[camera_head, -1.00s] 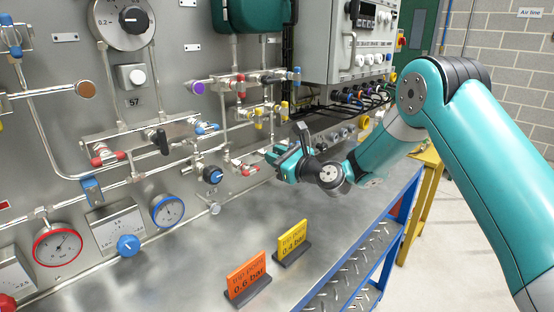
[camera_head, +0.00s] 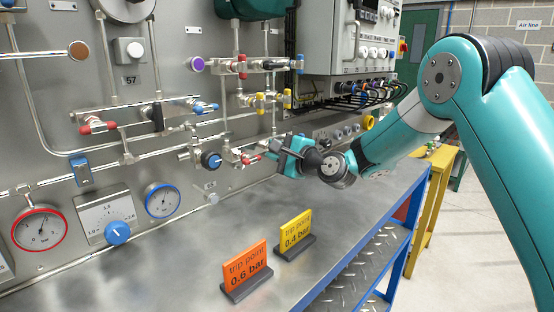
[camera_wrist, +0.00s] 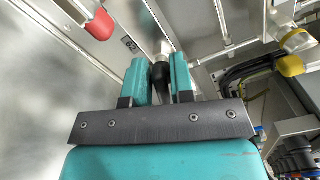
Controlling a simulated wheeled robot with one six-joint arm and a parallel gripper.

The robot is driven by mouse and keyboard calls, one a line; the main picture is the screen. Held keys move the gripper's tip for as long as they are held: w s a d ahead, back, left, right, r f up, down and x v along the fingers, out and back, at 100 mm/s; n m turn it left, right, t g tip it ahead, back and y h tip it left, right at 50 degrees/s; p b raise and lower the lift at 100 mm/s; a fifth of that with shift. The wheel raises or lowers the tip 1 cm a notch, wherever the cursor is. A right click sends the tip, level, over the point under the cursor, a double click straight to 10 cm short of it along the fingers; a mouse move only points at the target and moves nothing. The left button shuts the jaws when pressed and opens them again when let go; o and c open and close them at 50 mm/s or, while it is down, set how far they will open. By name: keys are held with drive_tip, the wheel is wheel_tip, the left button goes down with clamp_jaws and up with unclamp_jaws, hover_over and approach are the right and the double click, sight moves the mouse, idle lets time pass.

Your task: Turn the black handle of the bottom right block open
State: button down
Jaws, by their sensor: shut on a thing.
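In the wrist view, the black handle (camera_wrist: 160,76) is between the two teal fingers of my gripper (camera_wrist: 159,78), which is shut on it. The handle meets a metal fitting (camera_wrist: 165,48) on the panel just beyond the fingertips. In the head view, my gripper (camera_head: 272,150) is at the panel, just right of the bottom right block (camera_head: 232,156). A red handle (camera_head: 251,160) of that block shows beside the gripper. The black handle is hidden in the head view by the gripper and wrist.
A red-capped part (camera_wrist: 100,25) and a yellow-capped part (camera_wrist: 291,65) flank the gripper in the wrist view. Below, the steel bench (camera_head: 180,255) holds an orange sign (camera_head: 246,267) and a yellow sign (camera_head: 296,231). Cables (camera_head: 350,100) run under the grey box on the right.

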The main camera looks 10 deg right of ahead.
drive_tip(key=shift+f+n+b, duration=0.15)
drive_tip(key=shift+n+b, duration=0.7)
drive_tip(key=shift+n, duration=0.15)
drive_tip(key=shift+f+n+b, duration=0.1)
drive_tip(key=shift+n+b, duration=0.75)
drive_tip(key=shift+n, duration=0.15)
drive_tip(key=c, duration=1.2)
unclamp_jaws()
drive_tip(key=shift+o, duration=0.2)
drive_tip(key=b+v, duration=0.5)
drive_tip(key=v, duration=1.2)
drive_tip(key=shift+s+d, duration=0.15)
drive_tip(key=shift+r, duration=0.1)
